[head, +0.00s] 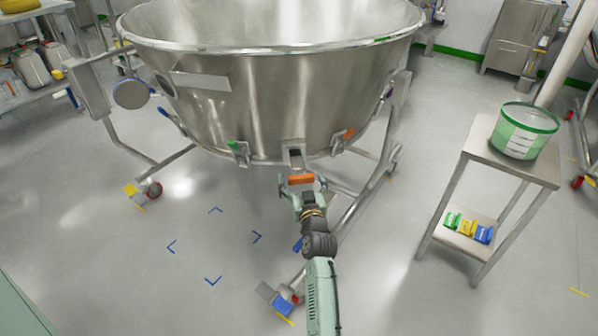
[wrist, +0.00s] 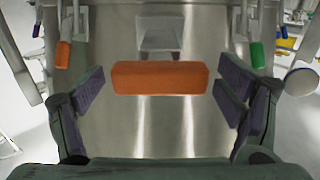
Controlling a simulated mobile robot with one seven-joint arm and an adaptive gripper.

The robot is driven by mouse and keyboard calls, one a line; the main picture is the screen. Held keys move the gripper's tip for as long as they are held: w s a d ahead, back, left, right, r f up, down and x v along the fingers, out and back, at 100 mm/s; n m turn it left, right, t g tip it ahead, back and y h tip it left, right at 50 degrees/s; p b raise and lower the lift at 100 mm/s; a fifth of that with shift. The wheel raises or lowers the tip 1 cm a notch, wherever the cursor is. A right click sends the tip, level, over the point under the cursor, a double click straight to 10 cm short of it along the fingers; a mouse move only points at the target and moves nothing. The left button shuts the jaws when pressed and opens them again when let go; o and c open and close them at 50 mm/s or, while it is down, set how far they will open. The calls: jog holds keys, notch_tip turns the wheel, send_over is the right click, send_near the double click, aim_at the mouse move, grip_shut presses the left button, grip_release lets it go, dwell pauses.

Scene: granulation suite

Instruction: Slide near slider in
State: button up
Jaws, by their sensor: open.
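The near slider has an orange handle (head: 301,180) on a metal bracket (head: 294,156) low on the near side of the steel bowl (head: 270,95). In the wrist view the handle (wrist: 160,78) is a wide orange bar in the upper middle, with its grey bracket (wrist: 158,35) behind it. My gripper (head: 303,187) is open in front of the bowl. Its dark-padded fingers stand left and right of the handle, with a gap on each side in the wrist view. The inner part of the slider is hidden.
A green-handled latch (head: 238,150) and an orange-handled latch (head: 344,139) flank the slider. The bowl stands on a wheeled frame (head: 384,160). A side table (head: 482,150) at right holds a white tub (head: 524,130). The floor at left front is clear, with blue corner marks.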

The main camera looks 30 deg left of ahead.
jog(key=shift+w+a, duration=0.2)
jog(key=shift+w, duration=0.1)
jog(key=shift+c, duration=0.3)
